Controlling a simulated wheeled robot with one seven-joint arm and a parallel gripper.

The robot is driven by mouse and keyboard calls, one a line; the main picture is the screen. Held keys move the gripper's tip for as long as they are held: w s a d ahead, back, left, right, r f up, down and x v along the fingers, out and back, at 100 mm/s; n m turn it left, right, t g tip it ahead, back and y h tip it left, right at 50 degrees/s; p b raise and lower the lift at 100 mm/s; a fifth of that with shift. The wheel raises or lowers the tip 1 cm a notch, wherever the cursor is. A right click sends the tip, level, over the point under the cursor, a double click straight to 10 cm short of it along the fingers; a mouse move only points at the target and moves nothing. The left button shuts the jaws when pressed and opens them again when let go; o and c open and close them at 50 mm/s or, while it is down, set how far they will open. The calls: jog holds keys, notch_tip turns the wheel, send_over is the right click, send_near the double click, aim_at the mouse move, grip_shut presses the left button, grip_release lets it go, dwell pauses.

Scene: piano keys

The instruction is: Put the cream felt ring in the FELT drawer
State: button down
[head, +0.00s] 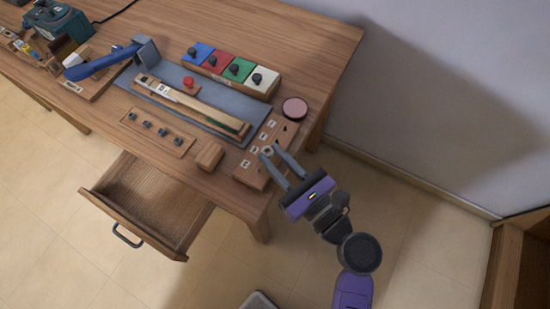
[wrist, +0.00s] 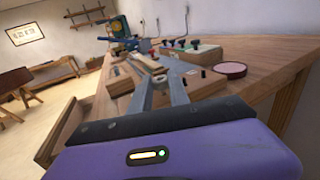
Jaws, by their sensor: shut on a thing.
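My gripper (head: 272,154) is at the right front of the desk, its fingertips over a wooden block with small white labels (head: 250,178). In the wrist view its fingers (wrist: 160,82) are a little apart, with a small pale thing between the tips. This looks like the cream felt ring (head: 268,151), mostly hidden by the fingers. An open, empty-looking wooden drawer (head: 150,200) juts from the desk front, left of my gripper. Its side also shows in the wrist view (wrist: 62,128). I cannot read a FELT label on it.
The desk (head: 300,45) holds a grey mat (head: 172,78) with a wooden key assembly, a row of coloured squares with knobs (head: 231,69), a pink round pad (head: 295,108), a strip of pegs (head: 157,131) and a small wood block (head: 210,155). Air above the drawer is clear.

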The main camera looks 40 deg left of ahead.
jog(key=shift+f, duration=0.45)
jog(key=shift+f, duration=0.2)
jog(key=c, duration=1.2)
grip_release()
jog(key=shift+c, duration=0.2)
jog(key=shift+f+b, duration=0.15)
jog(key=shift+b, duration=0.5)
jog(key=d, duration=0.7)
jog(key=shift+s+d+r, duration=0.4)
jog(key=shift+s+r, duration=0.05)
